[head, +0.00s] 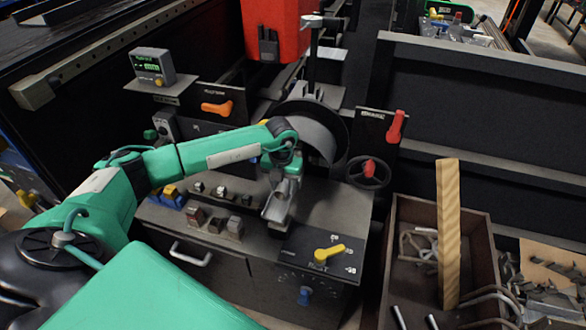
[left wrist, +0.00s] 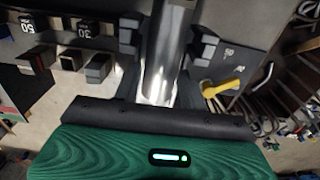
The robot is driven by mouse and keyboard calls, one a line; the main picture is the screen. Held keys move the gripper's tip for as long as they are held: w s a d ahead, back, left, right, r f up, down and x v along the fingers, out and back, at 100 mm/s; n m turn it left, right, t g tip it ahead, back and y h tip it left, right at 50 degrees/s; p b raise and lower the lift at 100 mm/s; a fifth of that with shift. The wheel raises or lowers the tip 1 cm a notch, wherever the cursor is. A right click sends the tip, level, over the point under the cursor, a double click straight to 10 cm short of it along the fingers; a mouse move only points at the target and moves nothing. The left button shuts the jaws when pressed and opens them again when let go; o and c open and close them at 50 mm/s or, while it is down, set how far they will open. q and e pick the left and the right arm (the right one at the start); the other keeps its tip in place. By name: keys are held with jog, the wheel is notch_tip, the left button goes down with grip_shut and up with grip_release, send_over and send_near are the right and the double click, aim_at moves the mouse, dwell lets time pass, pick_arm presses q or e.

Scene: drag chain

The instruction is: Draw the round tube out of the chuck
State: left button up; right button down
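My left gripper (head: 282,185) is in front of the dark round chuck (head: 318,132) in the head view. A silver tube (head: 277,207) sticks out below it toward the front. In the left wrist view the tube (left wrist: 163,50) runs from the top edge down to my palm, slightly tilted. My right gripper is not in view.
Small blocks (head: 222,224) lie on the machine top left of the tube. A yellow lever (head: 329,253) is to the right front, a red-hubbed handwheel (head: 369,170) to the right. A brown bin (head: 482,252) with a wooden bar (head: 448,232) stands at the right.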

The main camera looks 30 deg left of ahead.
pick_arm(q)
jog(key=c, duration=0.6)
jog(key=shift+c, duration=0.2)
jog(key=shift+s+r, duration=0.1)
jog(key=shift+s, duration=0.05)
jog(key=shift+s+d+p, duration=0.15)
jog(key=shift+s+p, duration=0.3)
jog(key=shift+s, duration=0.15)
jog(key=shift+s+d+r+p, duration=0.2)
jog(key=shift+s+p, duration=0.15)
jog(key=shift+s, duration=0.45)
jog(key=shift+s+d+r+p, duration=0.1)
jog(key=shift+s+d+p, duration=0.15)
jog(key=shift+s, duration=0.5)
jog(key=shift+s+d+r+p, duration=0.15)
jog(key=shift+s+p, duration=0.15)
jog(key=shift+s, duration=0.4)
jog(key=shift+s+d+f+p, duration=0.1)
jog(key=shift+s+p, duration=0.15)
jog(key=shift+s, duration=0.4)
jog(key=shift+s+d+r+p, duration=0.1)
jog(key=shift+s+d+p, duration=0.1)
jog(key=shift+s, duration=0.55)
jog(key=shift+s+d+r+p, duration=0.1)
jog(key=shift+s+d+p, duration=0.1)
jog(key=shift+s, duration=0.5)
jog(key=shift+s+d+r+p, duration=0.1)
jog(key=shift+s+d+p, duration=0.1)
jog(key=shift+s, duration=0.55)
